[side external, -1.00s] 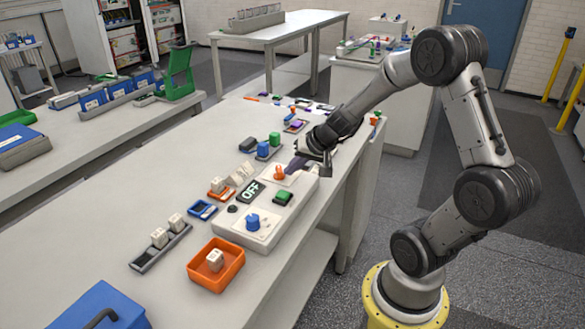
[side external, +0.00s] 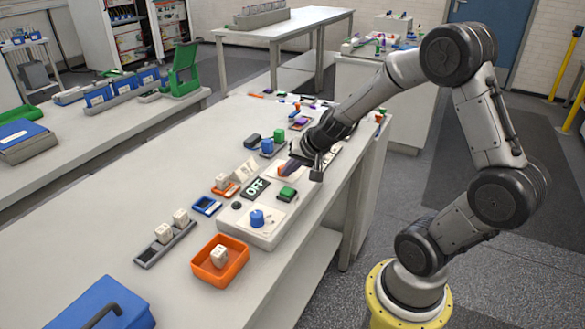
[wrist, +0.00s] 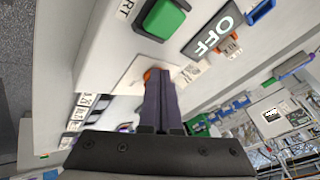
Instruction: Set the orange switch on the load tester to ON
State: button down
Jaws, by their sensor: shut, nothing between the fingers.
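The load tester (side external: 236,225) is a pale box on the bench. Its dark display (side external: 256,188) reads OFF, and it also shows in the wrist view (wrist: 212,37). The orange switch (wrist: 149,74) sits on a white plate (wrist: 128,72) and is mostly hidden behind my fingers. In the side view only a bit of orange shows at my fingertips. My gripper (wrist: 160,72) is shut and empty, with its fingertips at the switch. I cannot tell whether they touch it. A green button (side external: 287,194) and a blue knob (side external: 257,217) are on the same box.
An orange tray (side external: 243,262) with a white block stands in front of the tester. A grey rail (side external: 160,250) with white blocks and a blue frame (side external: 207,206) lie to the left. Several small coloured parts lie behind.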

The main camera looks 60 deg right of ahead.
jog(key=shift+w+a, duration=0.45)
jog(key=shift+w, duration=0.1)
jog(key=shift+w+a, duration=0.15)
jog(key=shift+w, duration=0.2)
dwell(0.7)
jog(key=shift+d, duration=0.9)
jog(key=v, duration=1.4)
jog(key=shift+a, duration=0.4)
jog(key=shift+w+n, duration=0.15)
jog(key=shift+n, duration=0.15)
